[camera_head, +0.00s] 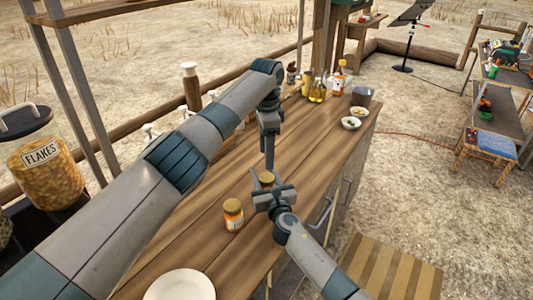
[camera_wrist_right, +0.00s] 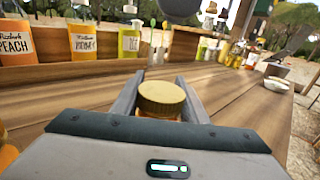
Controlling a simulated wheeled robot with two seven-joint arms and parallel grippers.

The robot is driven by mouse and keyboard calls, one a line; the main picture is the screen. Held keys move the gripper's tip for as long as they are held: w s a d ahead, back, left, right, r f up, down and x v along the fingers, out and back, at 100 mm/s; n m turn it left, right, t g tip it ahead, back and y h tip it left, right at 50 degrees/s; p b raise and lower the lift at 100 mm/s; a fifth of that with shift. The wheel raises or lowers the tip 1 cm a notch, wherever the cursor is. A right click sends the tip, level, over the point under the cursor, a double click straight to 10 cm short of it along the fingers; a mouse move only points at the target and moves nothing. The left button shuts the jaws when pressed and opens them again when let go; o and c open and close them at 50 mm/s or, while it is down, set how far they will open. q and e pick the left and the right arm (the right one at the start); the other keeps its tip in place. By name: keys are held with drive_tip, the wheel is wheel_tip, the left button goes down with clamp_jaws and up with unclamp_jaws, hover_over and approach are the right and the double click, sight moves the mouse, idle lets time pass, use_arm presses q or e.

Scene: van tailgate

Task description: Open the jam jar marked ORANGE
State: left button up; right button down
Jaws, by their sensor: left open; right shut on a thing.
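A jar with a gold lid (camera_head: 266,177) stands between the fingers of my right gripper (camera_head: 266,192), which is shut on it. In the right wrist view the jar's round lid (camera_wrist_right: 162,97) looks closed and sits between both fingers; its label is hidden. My left gripper (camera_head: 269,162) is open and points down just above this lid; the head view does not show whether it touches. A second jar (camera_head: 233,216) with a gold lid and an orange-white label stands on the wooden counter, left of my right gripper. Its label is too small to read.
A white plate (camera_head: 180,286) lies at the near end of the counter. Bottles (camera_head: 317,92) and small bowls (camera_head: 351,123) stand at the far end. A FLAKES container (camera_head: 45,170) is at the left.

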sight(266, 177)
use_arm(q)
drive_tip(key=shift+f, duration=0.15)
drive_tip(key=shift+f, duration=3.9)
drive_tip(key=c, duration=1.1)
drive_tip(key=shift+n, duration=1.8)
